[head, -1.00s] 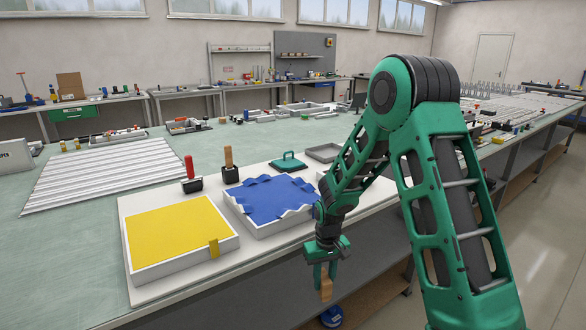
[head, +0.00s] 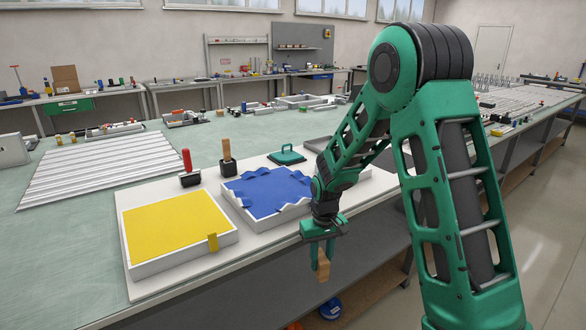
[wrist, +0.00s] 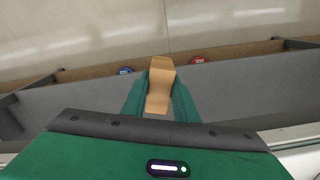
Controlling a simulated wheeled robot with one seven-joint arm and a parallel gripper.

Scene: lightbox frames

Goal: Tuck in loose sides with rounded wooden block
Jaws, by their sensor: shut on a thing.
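My gripper (head: 321,262) is shut on a rounded wooden block (head: 323,266) and holds it in front of the bench's front edge. The block also shows between the fingers in the wrist view (wrist: 160,84). A frame with loose blue fabric (head: 268,193) lies on the white board, its cloth edges wavy and sticking up around the rim. My gripper is to the right of and in front of this frame, apart from it. My arm hides part of its right side. A second frame holds flat yellow fabric (head: 172,227), with a yellow tab over its front right rim.
On the white board (head: 125,198) behind the frames stand a red-handled tool (head: 188,168), a wooden-handled tool (head: 227,160) and a green-handled pad (head: 287,154). Ribbed panels (head: 95,168) lie at left. A blue spool (head: 331,308) sits low under the bench.

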